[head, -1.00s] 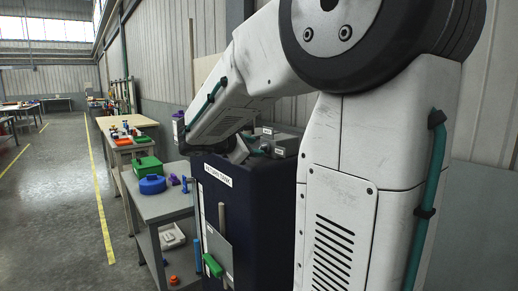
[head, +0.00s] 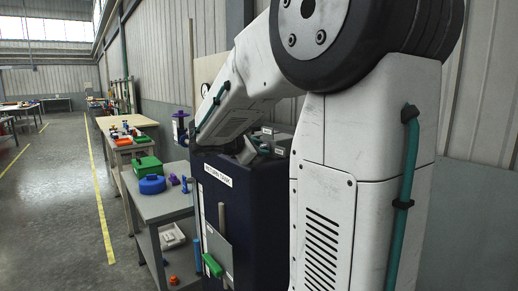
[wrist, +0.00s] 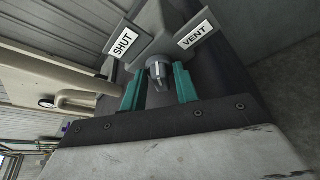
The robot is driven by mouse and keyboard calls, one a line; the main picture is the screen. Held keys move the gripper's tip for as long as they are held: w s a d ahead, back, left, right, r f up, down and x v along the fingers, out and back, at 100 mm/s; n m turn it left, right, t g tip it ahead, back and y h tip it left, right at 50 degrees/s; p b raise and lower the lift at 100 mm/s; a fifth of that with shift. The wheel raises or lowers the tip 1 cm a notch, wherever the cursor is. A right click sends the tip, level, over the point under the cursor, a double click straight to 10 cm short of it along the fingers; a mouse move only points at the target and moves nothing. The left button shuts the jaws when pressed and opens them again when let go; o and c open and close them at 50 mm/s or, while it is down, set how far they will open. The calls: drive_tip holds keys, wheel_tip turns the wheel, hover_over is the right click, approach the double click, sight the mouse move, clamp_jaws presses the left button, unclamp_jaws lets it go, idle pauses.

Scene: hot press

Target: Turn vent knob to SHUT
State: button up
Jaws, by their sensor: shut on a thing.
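The vent knob (wrist: 158,71) shows in the wrist view as a small metal stub between the teal fingers of my gripper (wrist: 158,84). My gripper is shut on it. A SHUT label (wrist: 123,41) sits on a grey block to the upper left of the knob, and a VENT label (wrist: 195,36) is to its upper right. In the head view, the dark blue return tank (head: 240,197) has grey labelled blocks (head: 278,140) on top. My arm reaches over there and hides most of the knob area. I cannot read the knob's exact setting.
Left of the tank stands a grey table (head: 160,203) with a green box (head: 147,165) and a blue round thing (head: 152,185). A green handle (head: 212,265) is on the tank's front. The aisle floor (head: 60,220) at the left is clear.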

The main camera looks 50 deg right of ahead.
drive_tip(key=n, duration=0.1)
drive_tip(key=n+g+y, duration=0.1)
drive_tip(key=shift+w+r+n+g, duration=0.1)
drive_tip(key=shift+w+n+g, duration=0.1)
drive_tip(key=shift+n+g, duration=0.15)
drive_tip(key=shift+w+n+g, duration=0.1)
drive_tip(key=shift+n+g, duration=0.55)
drive_tip(key=shift+n, duration=0.4)
drive_tip(key=o, duration=0.7)
drive_tip(key=v, duration=0.7)
drive_tip(key=shift+w+a+r, duration=0.2)
drive_tip(key=shift+a+r, duration=0.05)
drive_tip(key=shift+r, duration=0.05)
